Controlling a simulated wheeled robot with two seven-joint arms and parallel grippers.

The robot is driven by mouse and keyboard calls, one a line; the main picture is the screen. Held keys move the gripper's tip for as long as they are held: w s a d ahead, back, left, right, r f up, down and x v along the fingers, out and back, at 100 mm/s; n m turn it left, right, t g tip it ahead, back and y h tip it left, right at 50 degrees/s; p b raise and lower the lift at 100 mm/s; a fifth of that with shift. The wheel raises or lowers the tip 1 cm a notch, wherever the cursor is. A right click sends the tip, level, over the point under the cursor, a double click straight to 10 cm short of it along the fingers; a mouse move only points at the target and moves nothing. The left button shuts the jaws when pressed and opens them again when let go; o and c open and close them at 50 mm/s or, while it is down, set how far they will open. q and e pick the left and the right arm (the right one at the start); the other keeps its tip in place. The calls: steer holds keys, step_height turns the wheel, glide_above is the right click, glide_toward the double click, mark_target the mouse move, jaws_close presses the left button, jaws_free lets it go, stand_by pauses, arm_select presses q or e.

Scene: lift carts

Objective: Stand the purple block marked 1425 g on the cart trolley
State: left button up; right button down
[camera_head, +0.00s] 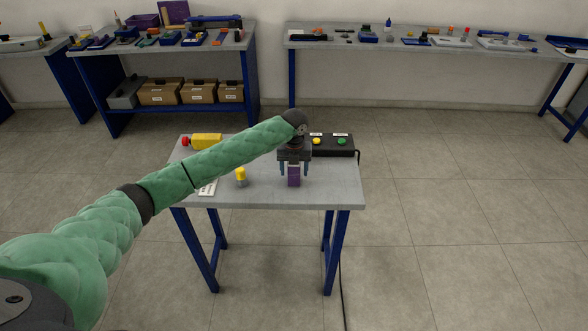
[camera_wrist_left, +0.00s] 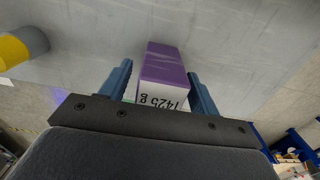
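The purple block (camera_head: 294,177) stands on a small grey-topped table (camera_head: 335,190) with blue legs. In the left wrist view the block (camera_wrist_left: 166,68) shows a white band marked 1425 g. My left gripper (camera_head: 294,170) is above the block and points down. Its fingers (camera_wrist_left: 160,88) are open, one on each side of the block, with a visible gap on both sides. I cannot tell how far down the block the fingertips reach. My right gripper is not in view. No cart trolley is recognisable in these frames.
On the same table are a yellow-and-grey cylinder (camera_head: 241,176), a white card (camera_head: 208,187), a yellow box with a red button (camera_head: 206,141) and a black button box (camera_head: 335,146) with a cable. Loaded workbenches (camera_head: 430,44) line the wall. The floor to the right is clear.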

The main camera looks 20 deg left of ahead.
arm_select(q)
steer(key=shift+w+r, duration=0.1)
steer(key=shift+r, duration=0.05)
steer(key=shift+r+b, duration=0.35)
steer(key=shift+b, duration=0.05)
step_height(320, 180, up, 10)
steer(key=b, duration=0.4)
steer(key=shift+f, duration=0.25)
steer(key=shift+r, duration=0.8)
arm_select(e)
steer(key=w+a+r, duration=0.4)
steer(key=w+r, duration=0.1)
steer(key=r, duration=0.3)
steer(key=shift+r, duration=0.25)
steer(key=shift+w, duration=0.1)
